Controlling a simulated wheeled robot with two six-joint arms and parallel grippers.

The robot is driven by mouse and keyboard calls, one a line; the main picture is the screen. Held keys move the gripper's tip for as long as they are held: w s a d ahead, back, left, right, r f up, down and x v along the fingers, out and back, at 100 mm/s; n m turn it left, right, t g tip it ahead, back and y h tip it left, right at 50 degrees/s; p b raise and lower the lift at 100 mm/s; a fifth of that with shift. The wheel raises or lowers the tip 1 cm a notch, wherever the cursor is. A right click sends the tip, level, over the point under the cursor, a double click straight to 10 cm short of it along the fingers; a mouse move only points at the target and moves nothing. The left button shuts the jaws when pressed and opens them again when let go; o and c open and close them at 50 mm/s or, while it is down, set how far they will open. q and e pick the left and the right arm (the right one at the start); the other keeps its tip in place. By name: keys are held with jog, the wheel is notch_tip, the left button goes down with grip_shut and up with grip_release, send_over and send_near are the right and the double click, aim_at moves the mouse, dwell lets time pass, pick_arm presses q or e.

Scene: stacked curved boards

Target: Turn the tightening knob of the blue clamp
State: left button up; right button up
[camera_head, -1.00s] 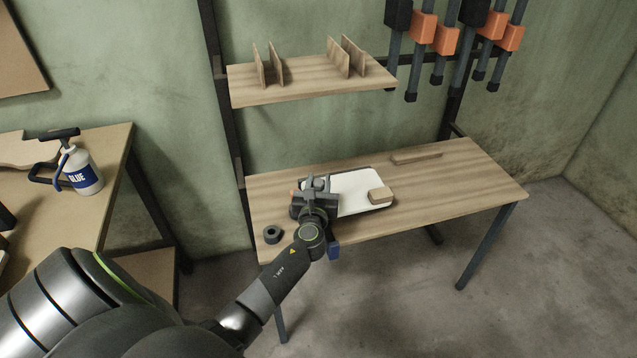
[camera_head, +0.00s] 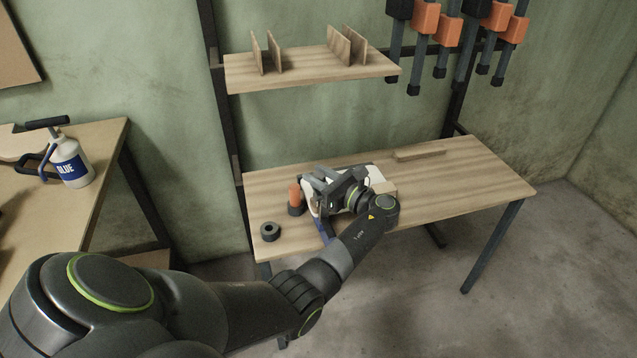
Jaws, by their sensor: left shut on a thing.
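The blue clamp (camera_head: 325,229) shows only as a narrow blue part at the table's front edge, just below my left gripper. The rest of it, with its tightening knob, is hidden or too small to make out. My left gripper (camera_head: 328,186) is over the left part of the white board on the table. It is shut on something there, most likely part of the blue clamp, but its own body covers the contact. My right gripper is not in view.
The wooden table (camera_head: 460,185) has free room on its right. A shelf (camera_head: 310,68) hangs above.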

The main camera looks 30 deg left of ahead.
pick_arm(q)
jog(key=shift+w+f+n+g+b, duration=0.1)
jog(key=shift+f+n+g+b, duration=0.1)
jog(key=shift+n+g+b, duration=0.5)
jog(key=n+g+b, duration=0.1)
jog(key=g+b, duration=0.1)
jog(key=g, duration=0.1)
jog(key=shift+n+g, duration=0.4)
jog(key=shift+r+n+g+b, duration=0.1)
jog(key=shift+n+g+b, duration=0.7)
jog(key=shift+g+b, duration=0.2)
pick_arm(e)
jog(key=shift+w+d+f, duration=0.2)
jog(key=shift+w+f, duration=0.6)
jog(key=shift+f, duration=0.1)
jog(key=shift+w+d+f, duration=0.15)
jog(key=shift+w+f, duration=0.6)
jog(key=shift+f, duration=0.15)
pick_arm(q)
jog(key=shift+g+h, duration=0.3)
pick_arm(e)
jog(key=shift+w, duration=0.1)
pick_arm(q)
jog(key=shift+r, duration=0.1)
jog(key=o, duration=1)
jog(key=shift+c, duration=0.2)
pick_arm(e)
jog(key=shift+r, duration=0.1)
